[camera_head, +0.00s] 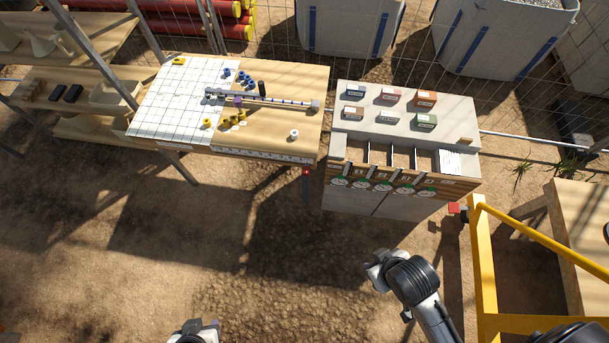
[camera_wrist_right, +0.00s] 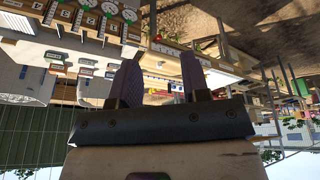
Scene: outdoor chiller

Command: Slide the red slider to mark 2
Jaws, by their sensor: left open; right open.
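A small red piece (camera_head: 306,171), which looks like the red slider, is at the right end of the table's front edge, just below a white marked scale strip (camera_head: 262,153). The marks are too small to read. In the right wrist view a marked strip (camera_wrist_right: 178,53) shows upside down beyond the fingers, with a red spot (camera_wrist_right: 211,45) near it. My right gripper (camera_wrist_right: 160,76) is open and empty, apart from the table. My left gripper (camera_head: 198,329) is at the bottom edge of the head view, partly cut off, open and away from the table.
A wooden table (camera_head: 300,90) bears a white grid sheet, a rail and several small blue and yellow pieces. A grey cabinet (camera_head: 460,110) with labelled boxes and bins stands right of it. A yellow railing (camera_head: 483,260) is at the right. Bare ground lies in front.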

